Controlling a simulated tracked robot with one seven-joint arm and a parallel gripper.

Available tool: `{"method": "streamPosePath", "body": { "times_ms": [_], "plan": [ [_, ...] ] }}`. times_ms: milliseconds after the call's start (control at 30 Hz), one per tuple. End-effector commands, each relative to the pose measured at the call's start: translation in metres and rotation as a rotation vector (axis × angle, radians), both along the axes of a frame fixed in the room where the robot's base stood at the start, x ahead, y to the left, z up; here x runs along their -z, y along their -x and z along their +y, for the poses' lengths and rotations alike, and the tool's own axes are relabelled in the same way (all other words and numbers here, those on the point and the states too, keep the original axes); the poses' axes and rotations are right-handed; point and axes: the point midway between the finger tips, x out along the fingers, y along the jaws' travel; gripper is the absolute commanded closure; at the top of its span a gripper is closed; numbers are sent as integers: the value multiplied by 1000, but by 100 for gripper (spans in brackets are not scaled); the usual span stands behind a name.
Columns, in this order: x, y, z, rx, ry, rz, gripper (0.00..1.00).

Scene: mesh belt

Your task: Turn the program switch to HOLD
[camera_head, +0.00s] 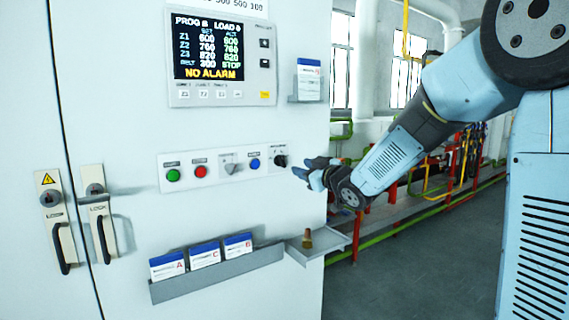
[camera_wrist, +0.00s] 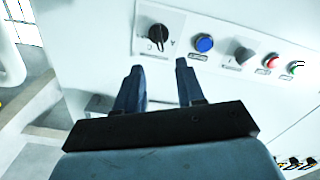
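The program switch is probably the black rotary knob (camera_head: 280,161) at the right end of the control row on the white cabinet. In the wrist view the black knob (camera_wrist: 157,38) sits on a pale plate with small letters too blurred to read, its pointer tilted. A grey selector switch (camera_head: 231,168) sits further left in the row. My gripper (camera_head: 300,172) is just right of and in front of the black knob. In the wrist view its two dark fingers (camera_wrist: 160,75) are apart with nothing between them, short of the panel and below the knob.
Between the switches is a blue button (camera_head: 254,164); red (camera_head: 200,171) and green (camera_head: 173,175) buttons are further left. Below, a card rack (camera_head: 215,276) and a small shelf (camera_head: 320,248) with a brass-coloured piece (camera_head: 307,238) stick out. A display (camera_head: 208,48) is above.

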Motion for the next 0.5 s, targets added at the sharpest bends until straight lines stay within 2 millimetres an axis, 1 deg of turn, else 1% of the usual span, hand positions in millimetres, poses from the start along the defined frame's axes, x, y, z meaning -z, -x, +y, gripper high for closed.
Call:
{"method": "streamPosePath", "body": {
  "times_ms": [33,200,500],
  "plan": [
    [1,-8,5,-1,-2,2,62],
    [0,-31,21,-1,-1,0,62],
    [1,-68,46,0,-1,2,62]
  ]
}}
